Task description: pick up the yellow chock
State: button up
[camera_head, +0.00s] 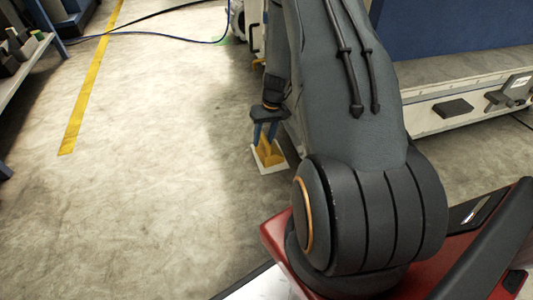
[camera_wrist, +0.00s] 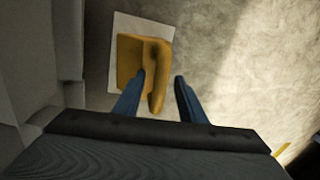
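The yellow chock (camera_head: 269,154) sits on a white sheet (camera_head: 283,168) on the floor. In the wrist view the chock (camera_wrist: 157,82) shows a broad flat part on the left and a narrow raised part on the right. My gripper (camera_head: 264,138) points down at the chock with its two blue fingers apart. In the wrist view the left fingertip overlaps the chock, left of the raised part. The right fingertip is beyond the raised part, with a gap of bare floor or sheet between. Whether the left finger touches the chock cannot be told.
A light-coloured machine base (camera_head: 450,110) with a blue panel stands to the right. A grey wall-like surface (camera_wrist: 55,45) is close on the left in the wrist view. The floor (camera_head: 140,210) to the left is clear, with a yellow line (camera_head: 92,80) and a blue hose (camera_head: 175,38) farther off.

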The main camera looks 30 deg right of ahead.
grip_shut()
dwell(1.4)
